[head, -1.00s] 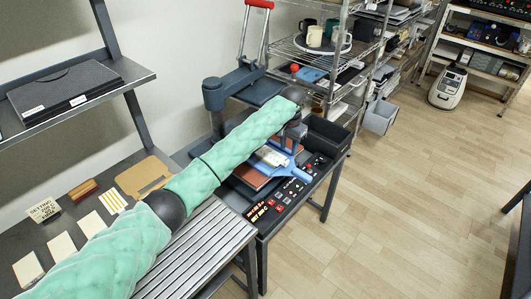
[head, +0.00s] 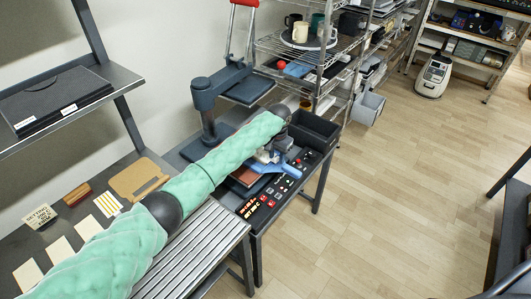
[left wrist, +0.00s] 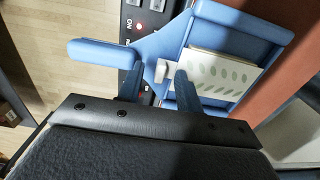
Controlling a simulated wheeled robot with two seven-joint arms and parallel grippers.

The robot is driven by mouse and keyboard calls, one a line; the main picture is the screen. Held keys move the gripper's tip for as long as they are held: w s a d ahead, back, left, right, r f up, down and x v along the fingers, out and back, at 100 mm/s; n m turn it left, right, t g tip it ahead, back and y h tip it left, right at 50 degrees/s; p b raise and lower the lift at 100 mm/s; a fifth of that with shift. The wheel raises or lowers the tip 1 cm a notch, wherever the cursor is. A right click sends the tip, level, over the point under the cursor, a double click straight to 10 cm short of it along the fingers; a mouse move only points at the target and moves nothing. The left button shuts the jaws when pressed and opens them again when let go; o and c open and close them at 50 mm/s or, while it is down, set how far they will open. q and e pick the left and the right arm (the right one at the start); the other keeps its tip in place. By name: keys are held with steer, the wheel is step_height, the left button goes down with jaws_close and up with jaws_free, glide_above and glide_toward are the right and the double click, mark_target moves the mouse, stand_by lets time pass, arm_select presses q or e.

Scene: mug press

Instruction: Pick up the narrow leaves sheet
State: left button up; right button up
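A white sheet printed with small grey-green leaf shapes (left wrist: 213,80) lies in a blue tray (left wrist: 240,32) in the left wrist view. The tray also shows in the head view (head: 282,169), partly hidden by my arm. My left gripper (left wrist: 159,70) is open above the tray. Its right finger is over or beside the sheet's left edge, and a small white tab or knob shows between the fingers. I cannot tell whether a finger touches the sheet. My right gripper is not in view.
A press (head: 204,95) with a red-handled lever stands behind my arm. A button panel (head: 262,203) runs along the bench's front edge, with a dark bin (head: 315,131) at its far end. Blank cards (head: 60,250) and a yellow-striped card (head: 108,204) lie on the left bench.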

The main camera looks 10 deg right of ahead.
arm_select(q)
steer(key=shift+f, duration=0.2)
jaws_close()
steer(key=shift+r, duration=0.15)
